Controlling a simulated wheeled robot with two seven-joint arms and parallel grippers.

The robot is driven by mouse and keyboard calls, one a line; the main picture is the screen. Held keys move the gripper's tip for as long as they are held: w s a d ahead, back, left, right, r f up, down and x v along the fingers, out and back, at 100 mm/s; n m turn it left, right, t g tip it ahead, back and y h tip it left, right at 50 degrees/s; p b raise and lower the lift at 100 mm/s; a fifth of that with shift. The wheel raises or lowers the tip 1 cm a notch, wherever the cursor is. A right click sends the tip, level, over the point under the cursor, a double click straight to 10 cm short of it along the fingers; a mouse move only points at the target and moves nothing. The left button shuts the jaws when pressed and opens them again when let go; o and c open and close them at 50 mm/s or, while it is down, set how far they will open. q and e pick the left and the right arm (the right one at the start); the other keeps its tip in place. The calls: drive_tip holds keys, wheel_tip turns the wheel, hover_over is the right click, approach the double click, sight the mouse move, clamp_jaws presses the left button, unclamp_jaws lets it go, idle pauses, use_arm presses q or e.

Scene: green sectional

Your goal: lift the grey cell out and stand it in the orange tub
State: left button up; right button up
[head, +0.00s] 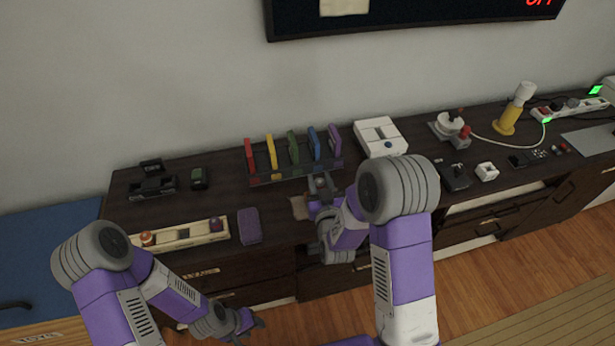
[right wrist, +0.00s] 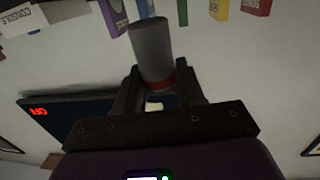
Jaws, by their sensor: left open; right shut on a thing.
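In the right wrist view, my right gripper (right wrist: 157,84) is shut on a grey cylinder with a red band (right wrist: 150,45), which looks like the grey cell. The cylinder sticks out beyond the fingers, banded end nearest the palm. In the head view, my right gripper (head: 319,184) is over the dark cabinet top, just in front of the rack of coloured cases; the cell is hard to make out there. My left gripper (head: 252,323) is open and empty, low in front of the cabinet. I cannot pick out an orange tub; a small tan patch (head: 299,207) beside my right gripper is partly hidden.
The rack (head: 265,181) of several coloured cases stands behind my right gripper. A white box (head: 381,135) is to its right. A long tray (head: 188,240) and a purple block (head: 249,226) lie to the left. A tilted yellow-and-white object (head: 506,124) and power strip (head: 590,108) are far right.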

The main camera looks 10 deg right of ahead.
drive_tip(key=shift+w+a+r, duration=0.2)
drive_tip(key=shift+w+r, duration=0.2)
drive_tip(key=shift+r, duration=0.15)
drive_tip(key=shift+w+a+r, duration=0.15)
drive_tip(key=shift+w+r, duration=0.25)
drive_tip(key=shift+r, duration=0.15)
drive_tip(key=shift+f+b, duration=1.25)
drive_tip(key=shift+f, duration=0.75)
drive_tip(key=shift+f+b, duration=1.6)
drive_tip(key=shift+b, duration=0.35)
drive_tip(key=o, duration=1.2)
drive_tip(key=s, duration=0.2)
drive_tip(key=s+p, duration=0.1)
drive_tip(key=s, duration=0.1)
drive_tip(key=s+p, duration=0.1)
drive_tip(key=s, duration=0.1)
drive_tip(key=shift+s+a+r, duration=0.1)
drive_tip(key=shift+a+r, duration=0.15)
drive_tip(key=shift+s+p, duration=0.3)
drive_tip(key=shift+s, duration=0.35)
